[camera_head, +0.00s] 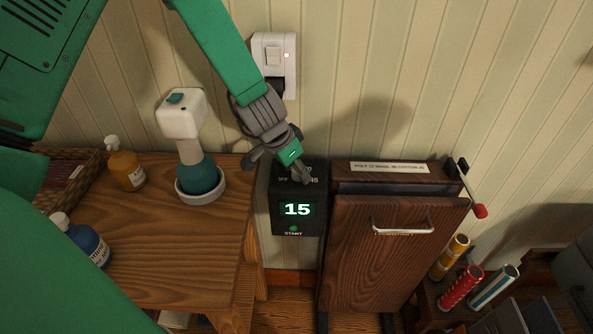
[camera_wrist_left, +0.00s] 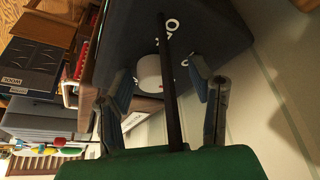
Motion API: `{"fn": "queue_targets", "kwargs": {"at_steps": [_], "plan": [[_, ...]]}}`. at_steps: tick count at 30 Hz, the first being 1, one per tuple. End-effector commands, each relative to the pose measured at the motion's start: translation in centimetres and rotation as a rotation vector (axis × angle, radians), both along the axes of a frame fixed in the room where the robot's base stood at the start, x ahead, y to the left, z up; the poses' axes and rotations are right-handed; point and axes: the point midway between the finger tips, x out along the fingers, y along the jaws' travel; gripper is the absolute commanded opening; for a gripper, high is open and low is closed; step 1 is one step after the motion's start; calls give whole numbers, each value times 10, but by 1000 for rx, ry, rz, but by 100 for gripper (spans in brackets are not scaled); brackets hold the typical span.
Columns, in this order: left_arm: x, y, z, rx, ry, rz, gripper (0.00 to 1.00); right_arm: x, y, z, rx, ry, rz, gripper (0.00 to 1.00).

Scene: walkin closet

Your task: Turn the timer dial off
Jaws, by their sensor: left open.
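My left gripper (camera_head: 303,176) reaches down to the box's top face and hides most of the dial there. In the left wrist view, the pale round dial (camera_wrist_left: 150,74) stands on the box's dark face (camera_wrist_left: 118,35), between the two fingers of my open left gripper (camera_wrist_left: 161,78). I cannot tell whether the fingers touch the dial. A dark rod crosses that view. My right gripper is not in view.
A wooden table (camera_head: 210,250) on the left holds a white-and-teal device (camera_head: 196,165) and bottles. A wall outlet (camera_head: 273,60) is behind my left arm. The wooden press (camera_head: 385,260), with a metal handle and red-tipped lever (camera_head: 480,211), stands close right of the timer.

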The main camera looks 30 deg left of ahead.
Motion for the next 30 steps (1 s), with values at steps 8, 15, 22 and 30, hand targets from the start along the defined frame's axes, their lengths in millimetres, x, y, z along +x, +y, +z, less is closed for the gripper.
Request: {"fn": "queue_targets", "kwargs": {"at_steps": [8,15,22,30], "plan": [[1,-1,0,1,0,-1,45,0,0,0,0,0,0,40],[0,0,-1,-2,1,-1,0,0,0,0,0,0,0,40],[0,0,-1,1,2,24,0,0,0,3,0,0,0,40],[-1,0,0,3,5,160,0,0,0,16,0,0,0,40]]}}
